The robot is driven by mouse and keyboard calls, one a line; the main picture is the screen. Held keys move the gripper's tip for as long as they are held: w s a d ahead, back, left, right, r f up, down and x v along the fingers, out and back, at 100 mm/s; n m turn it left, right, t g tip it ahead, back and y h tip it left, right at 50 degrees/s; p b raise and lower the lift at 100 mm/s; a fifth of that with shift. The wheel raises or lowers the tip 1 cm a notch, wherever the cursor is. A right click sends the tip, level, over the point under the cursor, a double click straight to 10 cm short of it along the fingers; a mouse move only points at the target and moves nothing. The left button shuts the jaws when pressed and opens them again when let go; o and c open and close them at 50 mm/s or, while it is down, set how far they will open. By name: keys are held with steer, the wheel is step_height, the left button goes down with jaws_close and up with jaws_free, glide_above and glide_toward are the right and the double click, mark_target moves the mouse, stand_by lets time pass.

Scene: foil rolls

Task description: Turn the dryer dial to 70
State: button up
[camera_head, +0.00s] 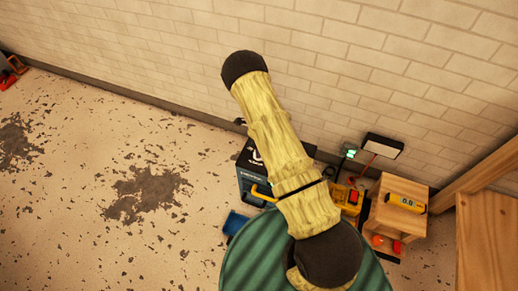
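I cannot make out a dryer dial in the head view. A dark box (248,160) with white lettering stands on the floor by the wall, partly behind my arm. I cannot tell whether it is the dryer. A yellow device (406,203) with a small pale display lies on the wooden box at the right; its reading is too small to be sure of. My arm, in a pale yellow sleeve with black joints, crosses the middle of the view. My gripper does not show.
A wooden box (397,222) stands at the right, near wooden boards (488,240). A lamp-like panel (383,145) and a small green light (350,153) are by the brick wall. A blue item (234,222) lies on the floor. The stained floor at left is mostly clear.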

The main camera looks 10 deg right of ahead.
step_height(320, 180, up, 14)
steer(key=p, duration=0.1)
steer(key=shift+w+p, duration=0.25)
steer(key=shift+p, duration=0.05)
stand_by(0.3)
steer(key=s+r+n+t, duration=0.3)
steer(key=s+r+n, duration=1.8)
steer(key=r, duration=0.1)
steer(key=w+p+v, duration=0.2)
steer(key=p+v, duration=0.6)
steer(key=p, duration=0.1)
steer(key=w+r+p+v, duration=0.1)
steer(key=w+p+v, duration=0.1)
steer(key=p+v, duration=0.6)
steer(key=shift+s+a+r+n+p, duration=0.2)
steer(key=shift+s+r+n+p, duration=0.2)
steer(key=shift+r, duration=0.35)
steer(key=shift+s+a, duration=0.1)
